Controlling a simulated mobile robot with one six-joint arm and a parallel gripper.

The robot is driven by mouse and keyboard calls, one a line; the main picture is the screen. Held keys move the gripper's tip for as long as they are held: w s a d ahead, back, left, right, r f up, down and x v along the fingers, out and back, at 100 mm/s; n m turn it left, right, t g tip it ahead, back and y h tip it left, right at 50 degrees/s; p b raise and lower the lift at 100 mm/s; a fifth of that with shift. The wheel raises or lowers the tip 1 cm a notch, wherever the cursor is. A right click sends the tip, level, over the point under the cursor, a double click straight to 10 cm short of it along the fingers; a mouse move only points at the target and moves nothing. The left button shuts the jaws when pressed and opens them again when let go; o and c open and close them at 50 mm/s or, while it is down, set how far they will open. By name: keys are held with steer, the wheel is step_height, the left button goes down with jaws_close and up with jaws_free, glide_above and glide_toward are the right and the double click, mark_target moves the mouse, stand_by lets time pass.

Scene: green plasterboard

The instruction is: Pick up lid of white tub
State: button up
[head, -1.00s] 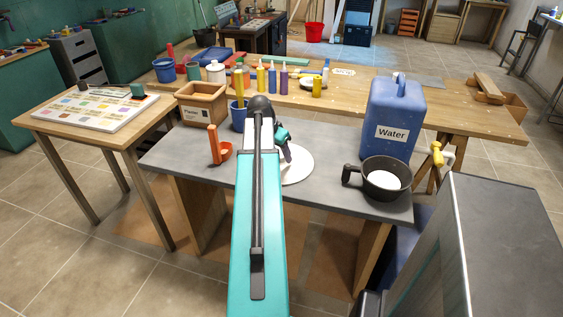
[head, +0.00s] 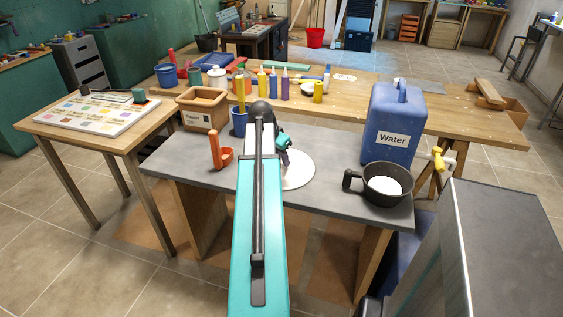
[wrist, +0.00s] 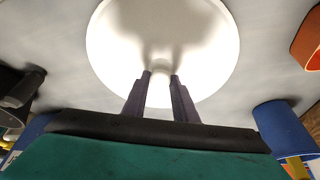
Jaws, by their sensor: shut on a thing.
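A round white lid (head: 299,172) shows as a flat disc at the middle of the grey table, partly hidden behind my arm. In the wrist view the white lid (wrist: 205,45) fills the top middle, with a small knob at its near side. My gripper (wrist: 161,82) has its two dark fingers on either side of this knob and is shut on it. In the head view my gripper (head: 284,143) is over the left part of the disc and mostly hidden. I cannot tell whether a tub is under the lid or whether the lid is raised.
An orange scoop-like tool (head: 217,153) and a blue cup (head: 239,122) stand left of my arm. A black pan (head: 386,184) and a blue water jug (head: 394,125) stand right. A box (head: 203,108) and several bottles are behind. Bare tabletop lies between lid and pan.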

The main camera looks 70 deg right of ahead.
steer(key=shift+r, duration=0.1)
steer(key=shift+r+b, duration=0.35)
steer(key=shift+r, duration=1.35)
steer(key=s+a, duration=0.1)
steer(key=a, duration=0.2)
steer(key=s+a+b, duration=0.1)
steer(key=a, duration=0.3)
steer(key=s+a, duration=0.2)
steer(key=a, duration=0.1)
steer(key=shift+a+r, duration=0.3)
steer(key=shift+r, duration=0.05)
steer(key=shift+f+b, duration=0.15)
steer(key=shift+b, duration=0.65)
steer(key=a+b, duration=0.2)
steer(key=b, duration=0.1)
steer(key=shift+s, duration=0.3)
steer(key=b, duration=0.2)
steer(key=a+b, duration=0.1)
steer(key=b, duration=0.1)
steer(key=shift+s+a+r+b, duration=0.2)
steer(key=shift+s+b, duration=0.1)
steer(key=shift+s+a+r+b, duration=0.2)
steer(key=shift+a+b, duration=0.25)
steer(key=shift+b, duration=0.35)
steer(key=shift+w+a, duration=0.1)
steer(key=shift+w, duration=0.05)
